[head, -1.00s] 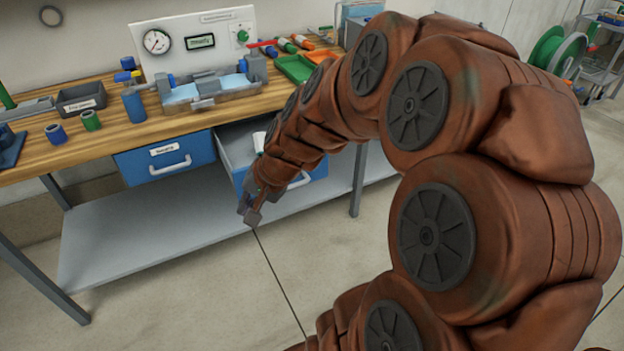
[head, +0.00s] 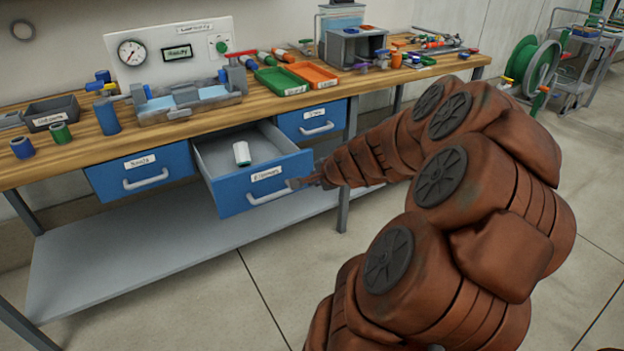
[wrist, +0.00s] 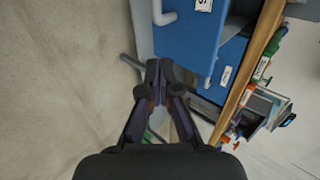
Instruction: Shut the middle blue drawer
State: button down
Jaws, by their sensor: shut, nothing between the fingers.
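The middle blue drawer (head: 232,194) is pulled out of the bench, its grey inside showing and a small white cylinder (head: 242,153) lying in it. Its front bears a white label and a pale bar handle (head: 270,196). In the wrist view the blue front (wrist: 182,42) lies just beyond the fingertips. My gripper (head: 296,183) is at the right end of that front, by the handle. In the wrist view my gripper (wrist: 160,68) is shut and empty, its fingertips together. I cannot tell whether it touches the drawer.
The left blue drawer (head: 115,180) and right blue drawer (head: 295,117) are flush under the wooden bench top (head: 90,150). A grey lower shelf (head: 130,255) lies below, and a bench leg (head: 345,200) stands right of the drawer. The floor in front is clear.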

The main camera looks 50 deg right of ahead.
jog(key=w+d+f, duration=0.3)
jog(key=w+f, duration=0.2)
jog(key=w, duration=0.4)
dwell(0.3)
